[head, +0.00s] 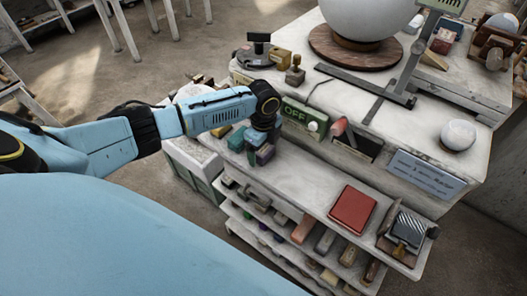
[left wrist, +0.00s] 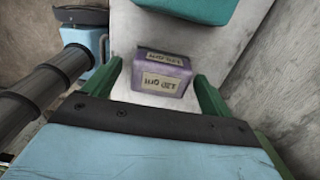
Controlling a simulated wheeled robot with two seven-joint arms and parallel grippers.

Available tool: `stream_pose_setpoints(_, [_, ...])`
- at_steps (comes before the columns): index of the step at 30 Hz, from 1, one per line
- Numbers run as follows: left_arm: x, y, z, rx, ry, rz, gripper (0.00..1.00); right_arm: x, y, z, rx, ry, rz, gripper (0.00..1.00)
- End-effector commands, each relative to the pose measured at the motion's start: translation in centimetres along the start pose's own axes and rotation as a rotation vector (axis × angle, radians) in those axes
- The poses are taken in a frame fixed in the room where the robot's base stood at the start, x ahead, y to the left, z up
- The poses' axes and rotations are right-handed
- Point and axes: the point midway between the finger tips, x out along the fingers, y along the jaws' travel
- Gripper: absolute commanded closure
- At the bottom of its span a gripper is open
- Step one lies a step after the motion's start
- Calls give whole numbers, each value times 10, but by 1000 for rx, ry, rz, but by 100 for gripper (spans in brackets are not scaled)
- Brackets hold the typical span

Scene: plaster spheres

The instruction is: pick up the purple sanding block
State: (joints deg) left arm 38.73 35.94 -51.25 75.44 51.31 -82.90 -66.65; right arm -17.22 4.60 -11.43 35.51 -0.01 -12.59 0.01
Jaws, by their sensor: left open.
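The purple sanding block (left wrist: 160,72) shows in the left wrist view, with pale labels on its top and side. It sits on a pale surface between the two green fingers of my left gripper (left wrist: 159,82). The fingers are open, with a gap on each side of the block. In the head view my left gripper (head: 260,146) points down over the left end of the bench's lower ledge, by a small group of blocks. It partly hides the purple block (head: 265,156) there. My right gripper is not in view.
A teal block (left wrist: 185,8) lies just beyond the purple one in the left wrist view. The upper bench carries a white sphere (head: 365,15) on a wooden disc. A red pad (head: 353,209) lies farther right on the ledge. The ledge between is mostly clear. Shelves with several blocks are below.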

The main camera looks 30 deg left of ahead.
Motion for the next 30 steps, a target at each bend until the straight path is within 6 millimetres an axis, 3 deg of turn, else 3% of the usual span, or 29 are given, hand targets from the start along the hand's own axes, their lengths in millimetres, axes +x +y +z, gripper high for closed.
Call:
stream_pose_setpoints(8, [2,0,0,1,0,-1,18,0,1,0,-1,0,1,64])
stream_pose_setpoints(18, [2,0,0,0,0,-1,63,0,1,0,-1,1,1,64])
stream_pose_setpoints(26, [0,-1,0,0,0,-2,64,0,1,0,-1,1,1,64])
stream_pose_setpoints(30, [-16,-1,0,0,1,-5,64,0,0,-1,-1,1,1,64])
